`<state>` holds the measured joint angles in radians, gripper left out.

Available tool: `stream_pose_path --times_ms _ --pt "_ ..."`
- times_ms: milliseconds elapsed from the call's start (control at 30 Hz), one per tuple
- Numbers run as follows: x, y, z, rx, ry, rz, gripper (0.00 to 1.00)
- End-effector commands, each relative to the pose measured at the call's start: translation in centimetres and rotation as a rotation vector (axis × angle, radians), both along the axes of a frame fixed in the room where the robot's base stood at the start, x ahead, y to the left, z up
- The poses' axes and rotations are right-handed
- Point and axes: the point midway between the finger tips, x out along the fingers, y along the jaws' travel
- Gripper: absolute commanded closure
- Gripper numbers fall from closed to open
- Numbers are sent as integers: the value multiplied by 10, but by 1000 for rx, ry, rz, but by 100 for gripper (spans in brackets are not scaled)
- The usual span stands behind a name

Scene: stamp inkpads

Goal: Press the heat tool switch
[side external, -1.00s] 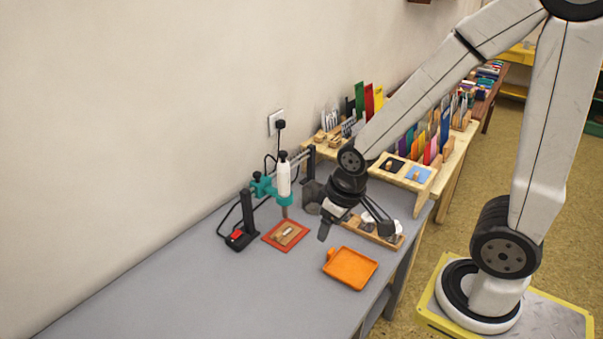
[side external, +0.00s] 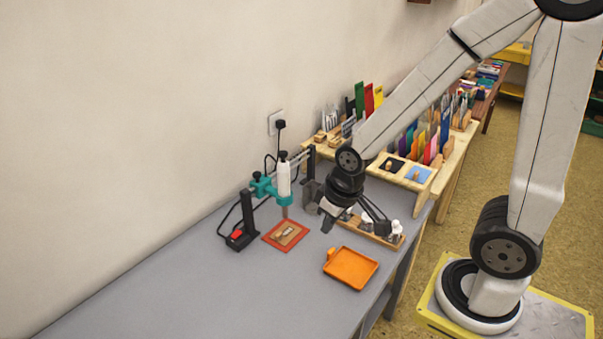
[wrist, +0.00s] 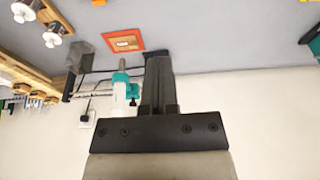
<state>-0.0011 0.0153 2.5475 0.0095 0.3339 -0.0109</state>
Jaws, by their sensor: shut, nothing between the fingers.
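The heat tool (side external: 284,178) is a white upright cylinder in a teal clamp, standing near the wall in the side view. It also shows in the wrist view (wrist: 122,95), left of my fingers. Its red switch (side external: 237,236) sits on a black base at the left foot of the stand. I cannot make out the switch in the wrist view. My gripper (side external: 327,226) is shut and empty, pointing down above the table, to the right of the heat tool and well apart from the switch. Its closed fingers (wrist: 158,72) show in the wrist view.
A red-orange mat (side external: 268,238) with a small stamped piece lies below the heat tool. An orange tray (side external: 350,268) lies in front. The grey table's left front is clear.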

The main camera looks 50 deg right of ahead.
Motion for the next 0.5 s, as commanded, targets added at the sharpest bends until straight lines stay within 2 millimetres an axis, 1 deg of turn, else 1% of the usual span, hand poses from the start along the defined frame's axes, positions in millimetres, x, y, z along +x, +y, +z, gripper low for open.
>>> stream_pose_path --times_ms 167,267,500 --pt "19 3 -4 6 -34 12 100" --pt "36 5 -7 10 -67 20 100" --pt "86 9 -20 7 -168 39 100"
